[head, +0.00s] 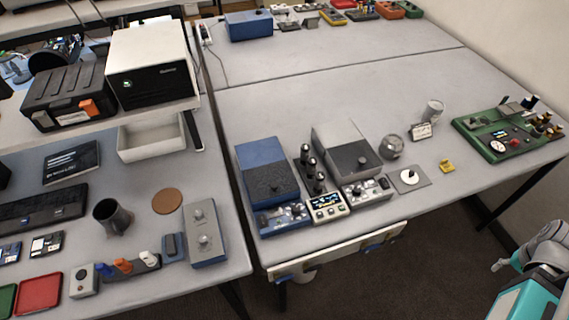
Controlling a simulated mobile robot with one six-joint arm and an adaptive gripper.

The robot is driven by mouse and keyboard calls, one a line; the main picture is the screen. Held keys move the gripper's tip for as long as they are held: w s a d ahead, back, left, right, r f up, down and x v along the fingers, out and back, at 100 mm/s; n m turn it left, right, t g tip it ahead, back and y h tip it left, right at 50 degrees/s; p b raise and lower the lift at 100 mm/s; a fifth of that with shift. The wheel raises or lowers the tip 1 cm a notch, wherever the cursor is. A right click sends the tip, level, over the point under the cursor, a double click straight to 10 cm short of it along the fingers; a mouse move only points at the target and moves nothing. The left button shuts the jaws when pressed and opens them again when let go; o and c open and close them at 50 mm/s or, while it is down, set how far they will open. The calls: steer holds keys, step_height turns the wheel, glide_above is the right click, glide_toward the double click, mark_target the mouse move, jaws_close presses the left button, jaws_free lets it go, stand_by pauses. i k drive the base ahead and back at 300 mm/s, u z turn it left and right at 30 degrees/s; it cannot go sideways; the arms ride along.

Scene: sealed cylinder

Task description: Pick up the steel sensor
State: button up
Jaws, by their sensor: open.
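A small silvery cylinder (433,111) stands on the right-hand table, behind a small label card (421,131). A rounded grey metallic object (391,147) sits to its left and nearer. Either could be the steel sensor; I cannot tell which at this size. My gripper (500,265) shows only in part at the lower right, beside my teal body. It is open, off the table's near edge and well away from both objects. Nothing shows between its fingers.
The right-hand table (310,95) has free room behind these objects. A green board (505,130) stands to the right, a yellow piece (447,166) and a grey plate with a knob (409,179) lie nearer. Blue and grey instruments (267,170) stand left. Dark floor separates me from the table.

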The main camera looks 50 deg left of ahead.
mark_target(305, 148)
steer(key=k, duration=1.45)
steer(key=u, duration=1.55)
steer(key=i, duration=0.55)
steer(key=u, duration=0.05)
